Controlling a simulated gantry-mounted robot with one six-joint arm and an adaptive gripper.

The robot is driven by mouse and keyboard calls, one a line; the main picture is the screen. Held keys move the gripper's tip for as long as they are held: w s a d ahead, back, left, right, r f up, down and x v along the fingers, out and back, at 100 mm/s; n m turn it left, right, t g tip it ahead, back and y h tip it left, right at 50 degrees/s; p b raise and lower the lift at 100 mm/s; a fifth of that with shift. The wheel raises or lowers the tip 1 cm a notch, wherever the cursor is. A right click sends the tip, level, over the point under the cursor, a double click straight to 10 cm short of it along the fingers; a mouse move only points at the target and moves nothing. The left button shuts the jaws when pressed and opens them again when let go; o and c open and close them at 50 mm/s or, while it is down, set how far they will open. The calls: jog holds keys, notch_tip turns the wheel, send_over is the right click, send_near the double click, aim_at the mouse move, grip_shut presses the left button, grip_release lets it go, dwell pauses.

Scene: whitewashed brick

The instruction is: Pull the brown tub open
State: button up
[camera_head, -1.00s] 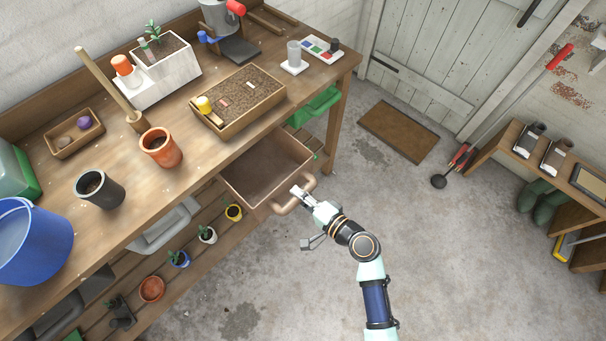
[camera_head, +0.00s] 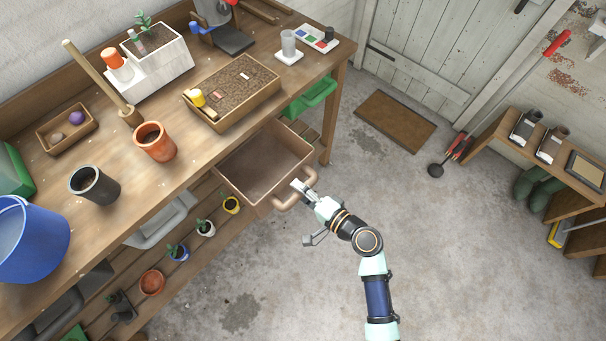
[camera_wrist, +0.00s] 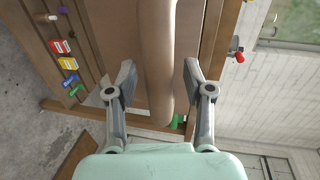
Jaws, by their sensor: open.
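The brown tub (camera_head: 262,164) is pulled out from under the bench top. Its inside shows and looks empty. A thick, rounded brown handle (camera_head: 294,196) is on its front. My gripper (camera_head: 302,186) is at the right part of this handle. In the wrist view the handle (camera_wrist: 157,60) runs between the two spread fingers of my gripper (camera_wrist: 160,82). Gaps show on both sides, so the fingers are around the handle but not closed on it.
The wooden bench (camera_head: 218,130) carries a seed tray (camera_head: 236,118), pots and a blue bucket (camera_head: 30,240). A green tub (camera_head: 312,98) is beside the brown one. Small potted plants stand on the lower shelf. The concrete floor (camera_head: 450,250) in front is clear.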

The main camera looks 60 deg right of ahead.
jog(key=shift+s, duration=0.1)
jog(key=v, duration=1.2)
